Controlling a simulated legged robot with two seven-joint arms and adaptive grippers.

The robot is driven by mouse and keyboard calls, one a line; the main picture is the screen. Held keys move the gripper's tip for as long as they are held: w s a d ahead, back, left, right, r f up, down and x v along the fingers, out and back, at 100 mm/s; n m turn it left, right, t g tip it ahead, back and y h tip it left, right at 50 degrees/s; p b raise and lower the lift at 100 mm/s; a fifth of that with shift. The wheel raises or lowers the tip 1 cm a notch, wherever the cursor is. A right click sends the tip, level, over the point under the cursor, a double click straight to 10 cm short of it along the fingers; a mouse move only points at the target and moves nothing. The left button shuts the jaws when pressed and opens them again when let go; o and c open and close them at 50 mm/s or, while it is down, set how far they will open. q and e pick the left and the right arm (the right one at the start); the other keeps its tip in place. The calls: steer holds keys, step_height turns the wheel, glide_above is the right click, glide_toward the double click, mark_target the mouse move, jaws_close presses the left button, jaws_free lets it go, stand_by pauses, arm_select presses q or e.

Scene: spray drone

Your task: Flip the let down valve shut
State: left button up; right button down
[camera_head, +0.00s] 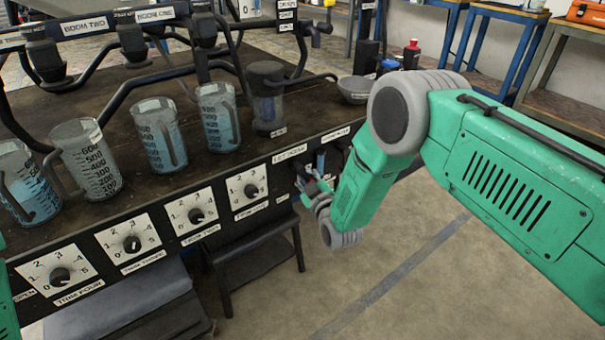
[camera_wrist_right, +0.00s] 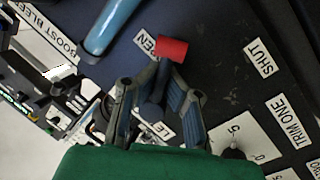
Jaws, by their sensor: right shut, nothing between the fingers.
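The let down valve's lever, with a red tip (camera_wrist_right: 172,48) and dark stem, shows in the right wrist view. Its tip is close to a label ending in "EN" (camera_wrist_right: 145,40) and well away from the "SHUT" label (camera_wrist_right: 262,58). My right gripper (camera_wrist_right: 160,95) is shut at the lever's stem, its linkages showing on either side; contact cannot be told. In the head view my right gripper (camera_head: 308,182) is at the front panel, just under the "LET DOWN" label (camera_head: 290,153), and the lever cannot be made out there. My left gripper is out of view.
Trim dials (camera_head: 246,190) line the front panel to the left. Measuring jugs (camera_head: 160,135) stand on the bench top. A blue handle (camera_wrist_right: 112,25) sits beside the lever near the "BOOST BLEED" label. A dark stool (camera_head: 265,250) stands below the panel; the floor to its right is clear.

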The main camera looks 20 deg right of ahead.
steer(key=m, duration=0.1)
steer(key=f+m+p, duration=0.1)
steer(key=shift+s+f+m+g, duration=0.1)
steer(key=shift+s+m+g, duration=0.3)
steer(key=shift+s+a+f+m+g+p, duration=0.1)
steer(key=shift+a+m+g+p, duration=0.25)
steer(key=shift+m, duration=0.35)
steer(key=shift+s+a+f+m+g+p, duration=0.15)
steer(key=shift+m+p, duration=0.3)
steer(key=shift+m, duration=0.25)
steer(key=shift+y, duration=0.4)
steer(key=c, duration=1.7)
jaws_free()
steer(key=shift+o, duration=0.4)
steer(key=shift+w+r, duration=0.1)
steer(key=shift+r, duration=0.1)
steer(key=shift+r, duration=0.1)
steer(key=v, duration=1.2)
